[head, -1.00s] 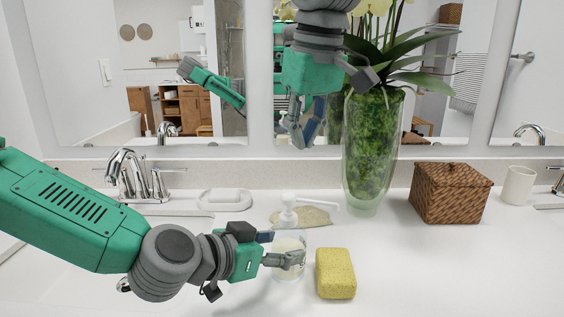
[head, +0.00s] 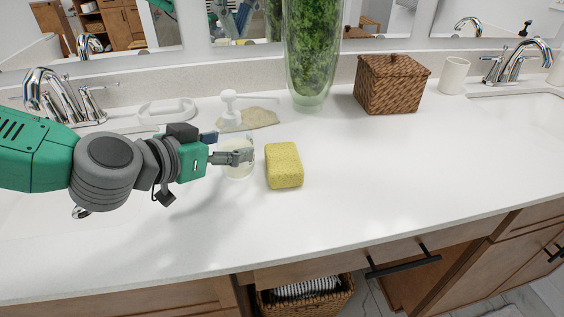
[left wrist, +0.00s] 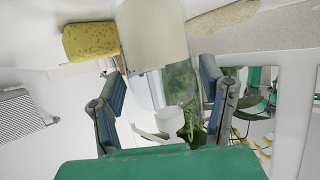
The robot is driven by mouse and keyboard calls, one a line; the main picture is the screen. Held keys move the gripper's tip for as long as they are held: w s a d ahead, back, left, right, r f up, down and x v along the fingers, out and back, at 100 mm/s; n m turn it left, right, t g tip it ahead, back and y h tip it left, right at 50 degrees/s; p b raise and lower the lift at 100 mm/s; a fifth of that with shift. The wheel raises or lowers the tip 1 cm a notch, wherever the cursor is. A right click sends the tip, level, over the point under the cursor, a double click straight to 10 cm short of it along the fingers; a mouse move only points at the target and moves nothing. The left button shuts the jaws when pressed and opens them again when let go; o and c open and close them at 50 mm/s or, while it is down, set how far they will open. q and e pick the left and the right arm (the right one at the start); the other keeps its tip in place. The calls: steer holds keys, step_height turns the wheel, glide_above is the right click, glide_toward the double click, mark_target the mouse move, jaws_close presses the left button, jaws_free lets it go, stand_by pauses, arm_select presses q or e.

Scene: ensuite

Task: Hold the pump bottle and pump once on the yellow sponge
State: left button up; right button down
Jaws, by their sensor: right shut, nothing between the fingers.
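The clear pump bottle (head: 238,171), with pale liquid inside and a white pump head (head: 230,97), stands upright on the counter. Its nozzle points right. My left gripper (head: 238,153) is around the bottle body, one finger across its front. In the left wrist view the bottle (left wrist: 150,35) is between the two fingers (left wrist: 163,85), with a narrow gap at the right finger, so the gripper looks open. The yellow sponge (head: 284,165) lies just right of the bottle, apart from it.
A glass vase (head: 312,60) with green filling stands behind the sponge. A woven basket (head: 392,84) and white cup (head: 453,75) are at the back right. A white soap dish (head: 167,110) and faucet (head: 55,97) are at the left. The counter right of the sponge is clear.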

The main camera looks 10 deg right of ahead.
arm_select(q)
steer(key=shift+o, duration=0.5)
steer(key=shift+a+r, duration=0.1)
steer(key=v, duration=1.1)
steer(key=shift+s+a, duration=0.3)
